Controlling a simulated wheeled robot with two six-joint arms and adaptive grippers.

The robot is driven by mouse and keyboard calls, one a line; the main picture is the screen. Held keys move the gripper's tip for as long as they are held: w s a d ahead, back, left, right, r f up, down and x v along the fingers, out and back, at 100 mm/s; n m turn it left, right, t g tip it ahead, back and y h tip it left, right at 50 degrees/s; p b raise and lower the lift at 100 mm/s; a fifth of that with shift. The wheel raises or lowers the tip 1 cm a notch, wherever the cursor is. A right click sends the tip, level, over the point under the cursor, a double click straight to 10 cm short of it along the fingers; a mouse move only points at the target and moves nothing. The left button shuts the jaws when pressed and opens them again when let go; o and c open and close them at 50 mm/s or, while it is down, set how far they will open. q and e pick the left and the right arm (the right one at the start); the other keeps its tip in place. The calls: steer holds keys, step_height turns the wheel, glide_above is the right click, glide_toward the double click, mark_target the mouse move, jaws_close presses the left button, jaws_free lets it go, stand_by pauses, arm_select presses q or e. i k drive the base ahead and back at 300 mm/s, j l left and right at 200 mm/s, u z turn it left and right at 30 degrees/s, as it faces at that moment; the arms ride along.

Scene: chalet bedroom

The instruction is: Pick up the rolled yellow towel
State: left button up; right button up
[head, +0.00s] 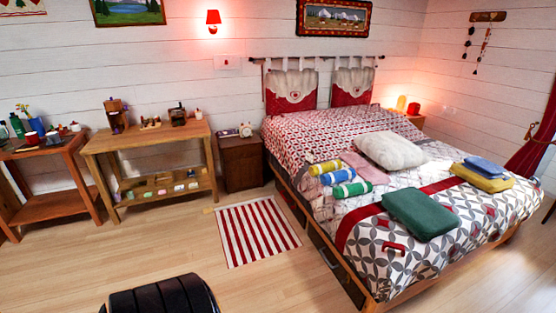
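The rolled yellow towel (325,168) lies on the left side of the bed in the head view. It is the farthest of a row of rolled towels. A rolled blue towel (338,176) lies just in front of it, and a rolled green towel (352,189) lies nearer still. The rolls have pale bands. Neither of my grippers is in view.
The bed (385,270) also holds a white cushion (390,150), a pink cloth (364,168), a green folded piece (420,214) and folded blue (484,166) and yellow (482,180) pieces. A striped rug (257,232) lies left of the bed. Wooden tables (150,140) line the wall. Floor between is clear.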

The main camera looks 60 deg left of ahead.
mark_target(316, 169)
steer(key=i+j+u, duration=0.35)
steer(key=j, duration=0.3)
steer(key=i+j+u, duration=0.35)
steer(key=j, duration=0.3)
steer(key=i+j+u, duration=0.35)
steer(key=i+j, duration=0.1)
steer(key=j, duration=0.05)
